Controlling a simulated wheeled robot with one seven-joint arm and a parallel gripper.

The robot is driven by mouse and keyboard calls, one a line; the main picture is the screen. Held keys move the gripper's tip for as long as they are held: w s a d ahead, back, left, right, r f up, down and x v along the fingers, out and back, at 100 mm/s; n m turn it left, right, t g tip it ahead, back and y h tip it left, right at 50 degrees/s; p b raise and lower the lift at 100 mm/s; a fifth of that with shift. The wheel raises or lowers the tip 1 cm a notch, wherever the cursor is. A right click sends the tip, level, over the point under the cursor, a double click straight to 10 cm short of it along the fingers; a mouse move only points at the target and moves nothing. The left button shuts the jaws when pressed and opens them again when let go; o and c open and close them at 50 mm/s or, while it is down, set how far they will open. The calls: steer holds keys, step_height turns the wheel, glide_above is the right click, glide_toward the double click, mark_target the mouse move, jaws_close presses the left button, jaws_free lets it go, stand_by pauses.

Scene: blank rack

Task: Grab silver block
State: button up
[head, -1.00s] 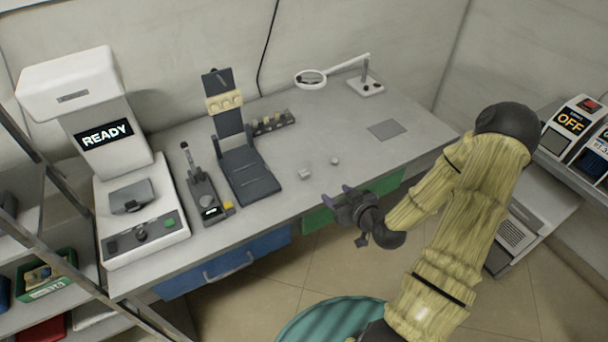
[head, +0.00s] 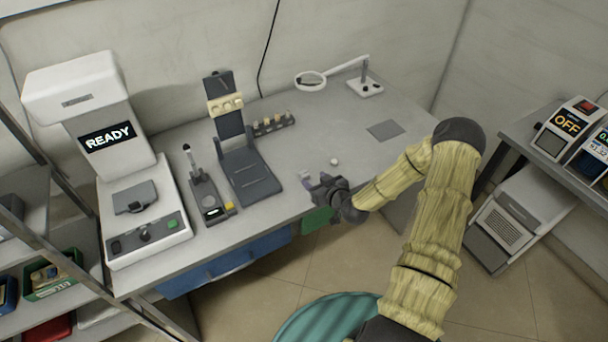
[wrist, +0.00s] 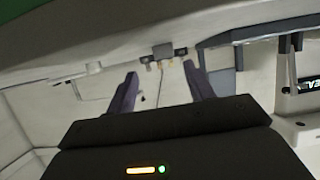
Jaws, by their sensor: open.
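The small silver-grey block (head: 306,175) sits on the table near its front edge, partly hidden by my gripper in the head view. My gripper (head: 313,184) is open and empty at the table's front edge, right by the block. In the wrist view its fingers (wrist: 163,86) stand apart, with nothing between their tips. I cannot tell the exact gap to the block.
A small pale round piece (head: 335,161) lies right of the block. A dark stand (head: 250,176) and a small device (head: 208,203) are to the left. A peg rack (head: 273,124) stands behind.

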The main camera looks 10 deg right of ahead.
mark_target(305, 174)
steer(key=p+x, duration=0.1)
steer(key=x, duration=0.3)
steer(key=shift+w+a+p, duration=0.15)
steer(key=shift+a+p, duration=0.2)
steer(key=shift+a, duration=0.1)
steer(key=shift+w+f, duration=0.2)
steer(key=shift+w, duration=0.1)
steer(key=c, duration=1.1)
